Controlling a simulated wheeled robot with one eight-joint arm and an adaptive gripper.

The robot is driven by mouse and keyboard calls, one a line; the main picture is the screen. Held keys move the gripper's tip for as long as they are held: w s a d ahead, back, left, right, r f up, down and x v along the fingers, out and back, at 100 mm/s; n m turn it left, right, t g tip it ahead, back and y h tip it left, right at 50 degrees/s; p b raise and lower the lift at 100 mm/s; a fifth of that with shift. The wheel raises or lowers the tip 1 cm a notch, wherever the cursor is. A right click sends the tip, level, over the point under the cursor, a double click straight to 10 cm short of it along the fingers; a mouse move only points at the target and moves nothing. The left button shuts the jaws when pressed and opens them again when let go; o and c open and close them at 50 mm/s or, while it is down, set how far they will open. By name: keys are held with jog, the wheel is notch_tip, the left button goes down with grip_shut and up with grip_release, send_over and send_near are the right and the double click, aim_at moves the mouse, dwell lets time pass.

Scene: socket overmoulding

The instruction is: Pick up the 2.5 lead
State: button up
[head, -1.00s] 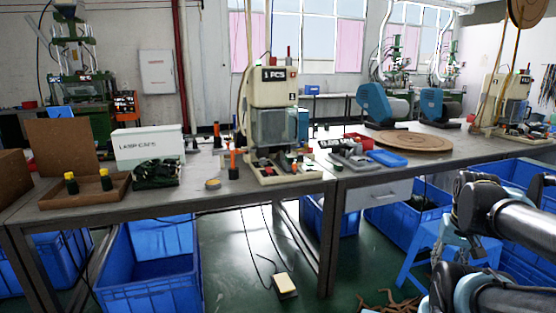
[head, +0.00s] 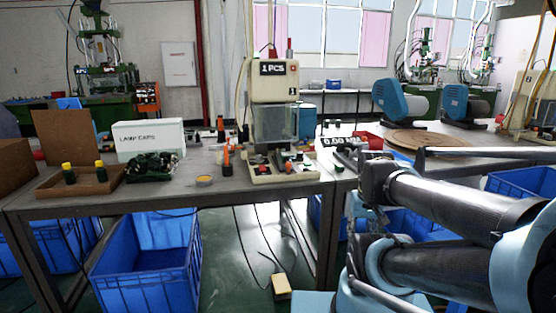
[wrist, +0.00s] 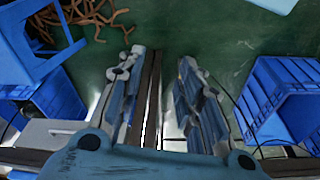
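I cannot tell which thing is the 2.5 lead; no readable label marks one. A dark green tangled bundle (head: 153,168) lies on the left workbench, in front of the white LAMP CAPS box (head: 150,141). Brown curved strands (wrist: 72,18) lie on the floor at the top left of the wrist view. My gripper (wrist: 160,60) is open and empty, its two fingers apart over the floor and a table edge. In the head view my arm reaches in from the right, and the gripper itself is not clearly seen.
A bench press (head: 273,120) stands on the workbench (head: 110,204). Two bottles with yellow caps stand in a brown tray (head: 112,184). Blue crates (head: 145,280) sit under the bench. A foot pedal (head: 282,287) lies on the floor. My arm overlaps the right bench's front edge.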

jog(key=o, duration=0.4)
jog(key=shift+r, duration=0.1)
jog(key=shift+c, duration=0.2)
notch_tip(320, 180, up, 26)
jog(key=r+n+t+y, duration=0.1)
jog(key=n+t, duration=0.1)
jog(key=n, duration=0.1)
send_over(285, 154)
jog(key=s+d, duration=0.2)
jog(key=s, duration=0.4)
jog(key=x, duration=1.7)
jog(key=shift+a, duration=0.25)
